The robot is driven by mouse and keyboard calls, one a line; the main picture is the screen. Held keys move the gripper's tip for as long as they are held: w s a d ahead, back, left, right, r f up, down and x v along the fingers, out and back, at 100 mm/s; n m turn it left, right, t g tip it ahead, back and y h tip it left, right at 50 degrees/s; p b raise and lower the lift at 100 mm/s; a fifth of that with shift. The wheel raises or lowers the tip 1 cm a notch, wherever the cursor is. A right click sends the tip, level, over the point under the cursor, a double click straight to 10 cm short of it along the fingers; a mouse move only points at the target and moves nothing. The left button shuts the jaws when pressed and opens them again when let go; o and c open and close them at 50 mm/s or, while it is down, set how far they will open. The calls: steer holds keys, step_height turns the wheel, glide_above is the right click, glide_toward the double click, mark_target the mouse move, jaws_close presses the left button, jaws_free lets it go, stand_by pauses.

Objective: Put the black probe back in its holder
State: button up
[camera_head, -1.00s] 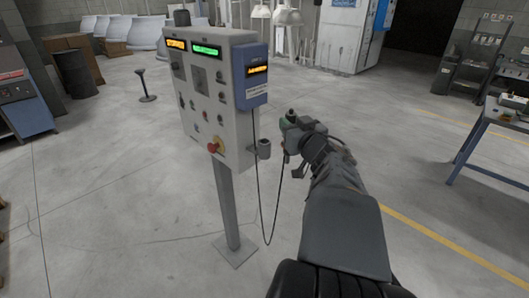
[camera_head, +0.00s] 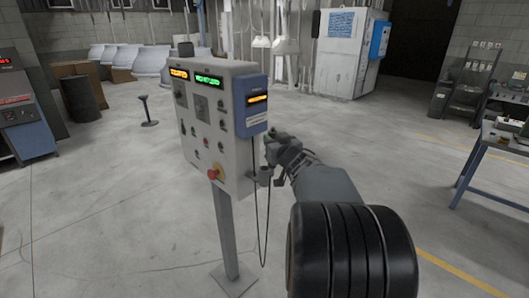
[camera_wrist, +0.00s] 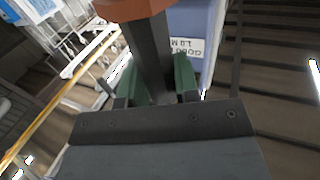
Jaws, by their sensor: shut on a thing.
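The black probe (camera_wrist: 153,45) shows in the wrist view as a dark bar between the green finger pads, with an orange-brown part at its upper end. My gripper (camera_wrist: 156,75) is shut on it. In the head view my gripper (camera_head: 271,146) is beside the right side of the control panel (camera_head: 205,140), just below the blue meter box (camera_head: 251,105). The grey cup-like holder (camera_head: 264,177) is on the panel's right side, a little below my gripper. The probe is too small and hidden in the head view to tell its tilt or whether it touches the holder.
A thin black cable (camera_head: 265,235) hangs in a loop beside the panel's post (camera_head: 227,235). A red stop knob (camera_head: 213,173) sticks out of the panel front. A workbench (camera_head: 500,150) stands at the right. The floor between is clear.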

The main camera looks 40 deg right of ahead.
mark_target(260, 132)
steer(key=x, duration=0.6)
steer(key=shift+w+p, duration=0.25)
steer(key=shift+p, duration=0.15)
steer(key=shift+w+d+f, duration=0.1)
steer(key=shift+w+f, duration=0.15)
steer(key=shift+f, duration=0.6)
steer(key=shift+s+f, duration=0.15)
steer(key=shift+f, duration=1.75)
jaws_close()
steer(key=shift+s+f, duration=0.15)
steer(key=shift+f, duration=0.65)
steer(key=o, duration=0.6)
jaws_free()
steer(key=shift+o, duration=0.6)
steer(key=shift+w+f, duration=0.15)
steer(key=shift+w, duration=0.1)
steer(key=shift+o, duration=1.3)
steer(key=shift+s+r, duration=0.1)
steer(key=shift+r, duration=0.2)
steer(key=shift+f, duration=0.1)
